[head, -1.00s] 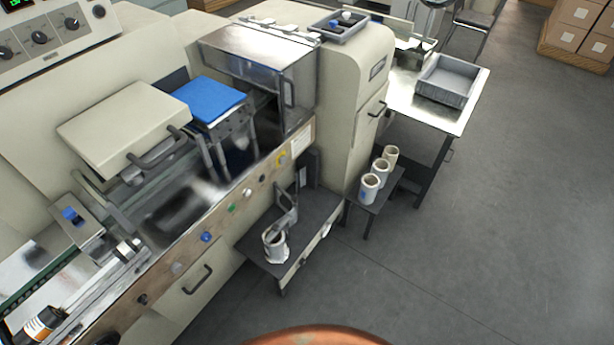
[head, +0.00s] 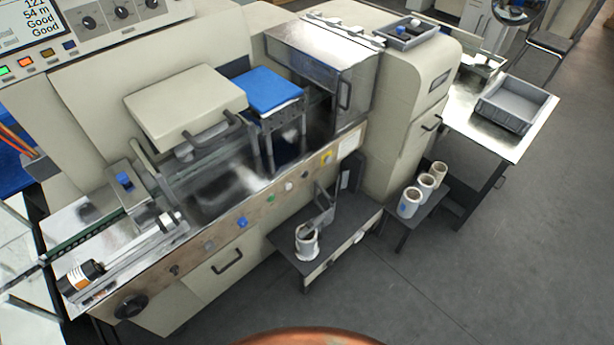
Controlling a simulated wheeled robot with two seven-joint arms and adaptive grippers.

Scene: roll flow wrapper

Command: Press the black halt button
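A row of small round controls runs along the brown front rail (head: 224,236) of the cream wrapping machine. A small black button (head: 304,174) sits toward the rail's right end, left of a yellow control (head: 326,157). A dark knob (head: 174,269) sits toward its left end. A blue button (head: 242,222), a green one (head: 270,199) and a grey one (head: 208,246) lie between. Labels are too small to read, so I cannot confirm which dark control is the halt button. Neither of my grippers is in view.
A low dark shelf with a white roll (head: 306,240) juts out below the rail's right part. Several rolls stand on a stand (head: 407,229) further right. A black handwheel (head: 131,306) is at lower left. The floor (head: 480,270) at right is clear.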

